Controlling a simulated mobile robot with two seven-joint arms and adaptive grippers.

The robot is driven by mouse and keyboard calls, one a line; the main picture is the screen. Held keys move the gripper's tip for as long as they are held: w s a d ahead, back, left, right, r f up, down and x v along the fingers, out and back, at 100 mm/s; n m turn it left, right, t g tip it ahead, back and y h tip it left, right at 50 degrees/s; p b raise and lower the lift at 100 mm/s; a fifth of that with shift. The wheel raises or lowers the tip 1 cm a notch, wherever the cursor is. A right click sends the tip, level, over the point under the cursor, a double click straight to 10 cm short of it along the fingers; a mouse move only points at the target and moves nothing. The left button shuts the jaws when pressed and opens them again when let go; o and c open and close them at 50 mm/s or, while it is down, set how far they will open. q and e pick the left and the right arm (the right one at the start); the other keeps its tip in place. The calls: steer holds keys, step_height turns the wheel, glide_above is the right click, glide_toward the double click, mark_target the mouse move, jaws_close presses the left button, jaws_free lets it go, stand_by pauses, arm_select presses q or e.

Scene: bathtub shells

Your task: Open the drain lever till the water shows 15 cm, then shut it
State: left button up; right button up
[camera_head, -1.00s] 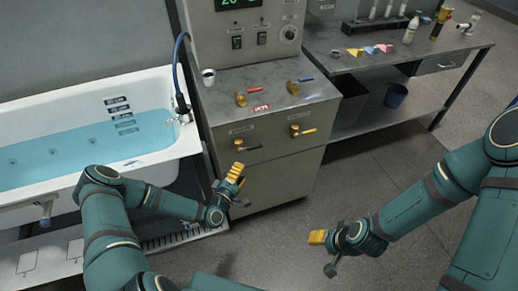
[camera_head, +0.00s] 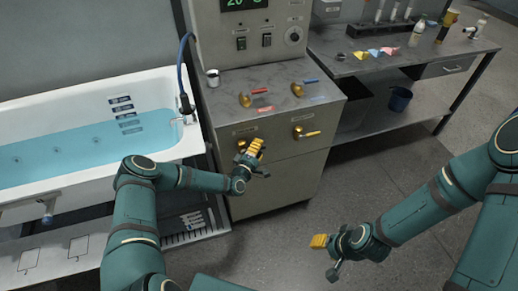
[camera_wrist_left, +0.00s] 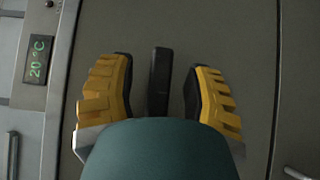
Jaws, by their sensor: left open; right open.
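The tub (camera_head: 60,98) at the left holds blue water (camera_head: 70,140). Dark level labels (camera_head: 121,101) run down its inner wall, some under the surface; their figures are too small to read. A black lever handle (camera_wrist_left: 160,80) shows between the fingers of my left gripper (camera_wrist_left: 158,90) in the left wrist view, with a gap on both sides. In the head view my left gripper (camera_head: 252,152) is open in front of the left cabinet-front lever and mostly hides it. My right gripper (camera_head: 326,254) is open and empty over the floor.
A bench (camera_head: 435,55) with bottles stands right. The floor in front is clear.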

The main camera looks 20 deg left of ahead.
arm_select(q)
steer(key=shift+w, duration=0.25)
jaws_close()
